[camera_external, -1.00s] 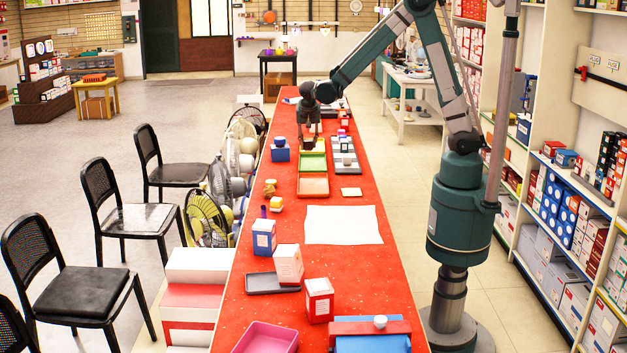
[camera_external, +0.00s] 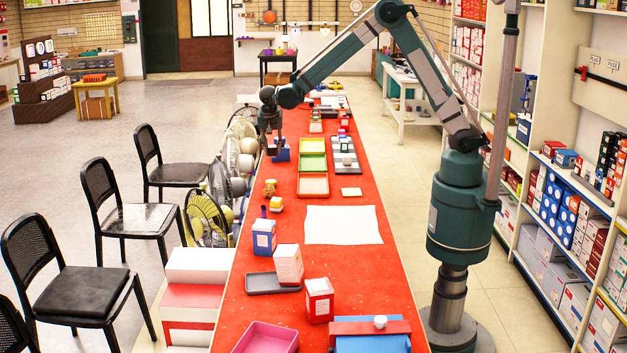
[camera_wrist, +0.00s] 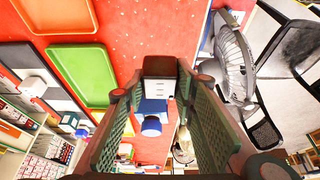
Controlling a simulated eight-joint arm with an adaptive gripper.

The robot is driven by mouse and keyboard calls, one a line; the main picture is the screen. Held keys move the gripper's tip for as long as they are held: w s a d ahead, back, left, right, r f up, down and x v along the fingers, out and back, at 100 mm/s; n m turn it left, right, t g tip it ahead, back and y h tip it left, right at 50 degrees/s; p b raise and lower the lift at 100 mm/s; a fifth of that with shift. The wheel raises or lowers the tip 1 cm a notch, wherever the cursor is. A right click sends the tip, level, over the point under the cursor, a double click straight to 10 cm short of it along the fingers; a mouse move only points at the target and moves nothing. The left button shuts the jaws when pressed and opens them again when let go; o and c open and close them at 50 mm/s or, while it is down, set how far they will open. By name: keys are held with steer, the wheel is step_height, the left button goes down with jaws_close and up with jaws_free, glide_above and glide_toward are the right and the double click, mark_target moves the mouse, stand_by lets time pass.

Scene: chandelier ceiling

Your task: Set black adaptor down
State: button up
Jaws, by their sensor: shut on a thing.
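The black adaptor (camera_wrist: 160,67), dark with a pale face, is between my fingertips in the wrist view. My gripper (camera_wrist: 158,85) is shut on it. In the external view my gripper (camera_external: 272,150) hangs over the left edge area of the red table, beside a blue object (camera_external: 283,154). The adaptor is hard to make out there. The blue object with its round top (camera_wrist: 152,125) shows just below the adaptor in the wrist view; I cannot tell whether they touch.
Yellow (camera_external: 312,145), green (camera_external: 312,162) and orange (camera_external: 313,187) trays stand right of my gripper, with a grey compartment tray (camera_external: 345,165) beyond. Fans (camera_external: 222,180) stand along the table's left side. A white sheet (camera_external: 343,225) lies mid-table.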

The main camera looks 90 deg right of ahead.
mark_target(272, 155)
steer(key=shift+f+b, duration=0.3)
steer(key=shift+f, duration=2.85)
steer(key=shift+f, duration=1.85)
steer(key=shift+f+b, duration=0.25)
steer(key=shift+b, duration=0.1)
steer(key=o, duration=0.9)
steer(key=shift+r, duration=0.1)
steer(key=shift+r, duration=0.1)
